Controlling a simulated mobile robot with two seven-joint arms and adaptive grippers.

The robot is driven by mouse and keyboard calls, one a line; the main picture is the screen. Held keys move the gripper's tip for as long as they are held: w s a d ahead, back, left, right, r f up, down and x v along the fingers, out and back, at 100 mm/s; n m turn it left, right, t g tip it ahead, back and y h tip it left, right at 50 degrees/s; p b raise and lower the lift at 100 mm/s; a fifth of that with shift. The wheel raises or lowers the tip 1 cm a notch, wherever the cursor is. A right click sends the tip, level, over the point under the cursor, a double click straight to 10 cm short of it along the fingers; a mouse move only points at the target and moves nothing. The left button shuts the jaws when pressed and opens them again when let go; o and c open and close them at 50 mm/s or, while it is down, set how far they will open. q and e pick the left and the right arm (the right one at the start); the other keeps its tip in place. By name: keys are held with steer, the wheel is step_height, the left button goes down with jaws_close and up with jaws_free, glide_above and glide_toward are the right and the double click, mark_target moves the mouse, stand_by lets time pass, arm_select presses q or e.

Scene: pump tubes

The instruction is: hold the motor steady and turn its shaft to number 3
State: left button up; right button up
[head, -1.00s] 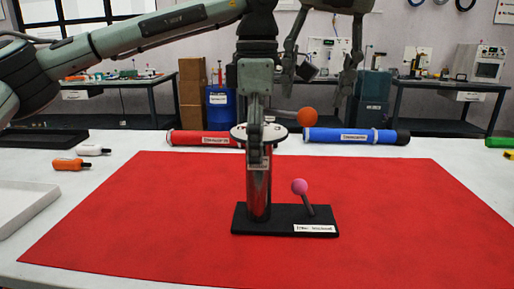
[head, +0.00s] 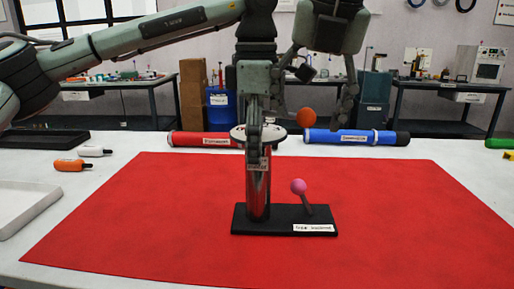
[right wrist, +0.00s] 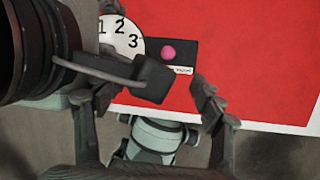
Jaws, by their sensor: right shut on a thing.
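The motor (head: 259,190) stands upright as a shiny red cylinder on a black base (head: 275,227) with a pink ball lever (head: 298,186). On top is a white dial (head: 238,133); the right wrist view shows 1, 2 and 3 on this dial (right wrist: 122,35). The knob is hidden in the right wrist view.
A red tube (head: 200,139) and a blue tube (head: 350,136) lie behind the red mat (head: 130,210). An orange bottle (head: 70,165), a white bottle (head: 92,151) and a white tray (head: 30,205) are at left.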

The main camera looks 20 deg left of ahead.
step_height(320, 180, down, 2)
steer(key=shift+a+f+h, duration=0.1)
steer(key=shift+f+h, duration=0.15)
steer(key=shift+h, duration=0.05)
steer(key=c, duration=0.7)
steer(key=shift+w+f, duration=0.1)
steer(key=shift+f, duration=0.1)
steer(key=shift+c, duration=0.9)
steer(key=shift+s+r+m, duration=0.15)
steer(key=shift+s+m, duration=0.3)
steer(key=shift+m, duration=0.35)
